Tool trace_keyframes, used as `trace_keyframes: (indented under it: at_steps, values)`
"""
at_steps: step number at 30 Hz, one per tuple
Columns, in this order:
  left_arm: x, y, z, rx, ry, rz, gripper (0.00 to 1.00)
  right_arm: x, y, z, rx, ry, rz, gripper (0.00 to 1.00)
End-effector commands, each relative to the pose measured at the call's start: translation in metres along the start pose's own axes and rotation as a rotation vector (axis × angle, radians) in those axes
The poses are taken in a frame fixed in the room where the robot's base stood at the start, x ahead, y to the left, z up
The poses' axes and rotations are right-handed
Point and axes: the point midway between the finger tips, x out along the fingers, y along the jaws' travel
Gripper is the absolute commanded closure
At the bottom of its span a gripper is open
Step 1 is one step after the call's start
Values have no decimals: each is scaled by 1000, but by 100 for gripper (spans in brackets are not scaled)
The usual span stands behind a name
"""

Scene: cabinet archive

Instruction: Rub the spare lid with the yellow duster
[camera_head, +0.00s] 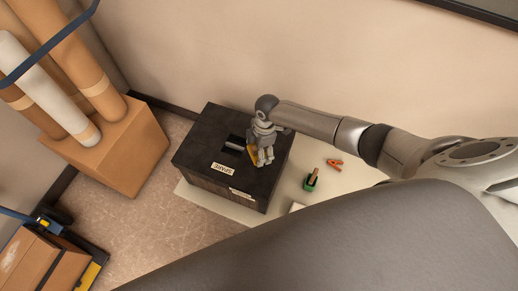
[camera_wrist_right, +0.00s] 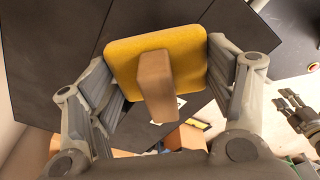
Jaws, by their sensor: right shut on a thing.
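My right gripper (camera_head: 262,158) is over the right part of the top. I cannot tell whether the duster touches the top. My left gripper (camera_wrist_right: 295,110) shows small at the right of the wrist view.
Cardboard tubes (camera_head: 85,65) stand in a carton (camera_head: 125,150) at left. Another carton (camera_head: 45,260) is at lower left. The wall is close behind the box.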

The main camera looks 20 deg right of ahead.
Motion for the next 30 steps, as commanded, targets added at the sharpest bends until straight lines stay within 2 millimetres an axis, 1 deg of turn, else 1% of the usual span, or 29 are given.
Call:
trace_keyframes:
  at_steps: [1, 4, 6, 14, 17, 26, 30]
  values:
    - [-11, 0, -1, 0, 0, 0, 60, -11, 0, -2, 0, 1, 0, 44]
    - [-20, 0, -2, 0, 0, 0, 60, -20, 0, -3, 0, 1, 0, 44]
    - [-23, 0, -2, 0, 0, 0, 60, -23, 0, -3, 0, 0, 0, 44]
    - [-21, 0, -2, 0, -1, 0, 60, -21, 0, -3, -1, 0, 0, 44]
    - [-23, 0, -2, 0, -1, 0, 60, -23, 0, -3, -1, 0, 0, 44]
    - [-50, -1, -4, 0, -1, 0, 60, -50, 0, -6, -1, 0, 0, 44]
    - [-53, -1, -4, 0, -1, 0, 60, -52, 0, -6, -1, 0, -1, 44]
